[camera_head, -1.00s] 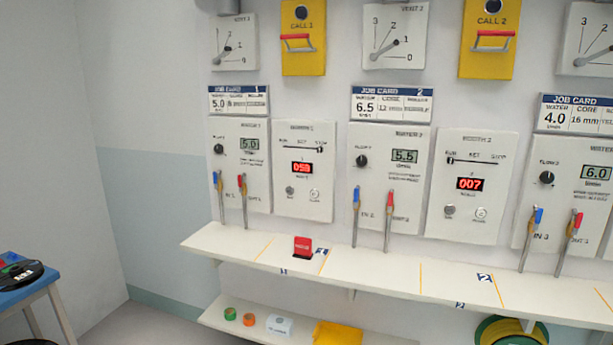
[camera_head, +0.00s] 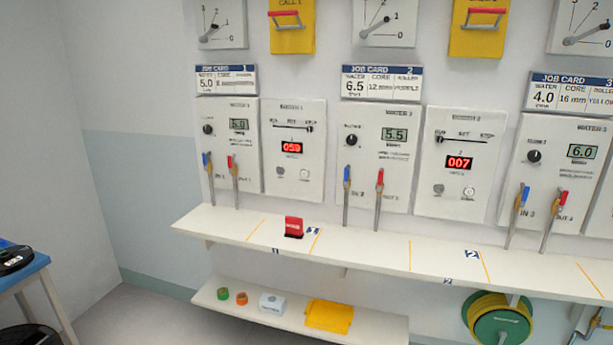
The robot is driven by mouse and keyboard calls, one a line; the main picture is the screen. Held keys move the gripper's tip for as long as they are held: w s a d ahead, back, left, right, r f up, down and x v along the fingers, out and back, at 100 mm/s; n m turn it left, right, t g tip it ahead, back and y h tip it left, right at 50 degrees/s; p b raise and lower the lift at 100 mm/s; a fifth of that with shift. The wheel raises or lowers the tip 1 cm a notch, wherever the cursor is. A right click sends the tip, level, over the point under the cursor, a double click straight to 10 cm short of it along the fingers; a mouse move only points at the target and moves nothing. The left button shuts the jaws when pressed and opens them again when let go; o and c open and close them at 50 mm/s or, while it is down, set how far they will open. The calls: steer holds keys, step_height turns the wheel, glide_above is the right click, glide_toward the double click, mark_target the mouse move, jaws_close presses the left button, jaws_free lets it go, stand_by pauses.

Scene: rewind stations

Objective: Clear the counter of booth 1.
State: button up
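The counter (camera_head: 225,224) is a long white shelf along the wall, split by yellow lines and number labels. Its booth 1 part is at the left, by the blue "1" label (camera_head: 312,231). My gripper is not in view.
A lower shelf (camera_head: 365,328) holds a green roll (camera_head: 223,294), an orange roll (camera_head: 241,298), a white box (camera_head: 272,303) and a yellow cloth (camera_head: 329,315). A blue table (camera_head: 28,268) with a black object stands left. A green and yellow reel (camera_head: 499,325) hangs lower right. Floor (camera_head: 150,318) shows between.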

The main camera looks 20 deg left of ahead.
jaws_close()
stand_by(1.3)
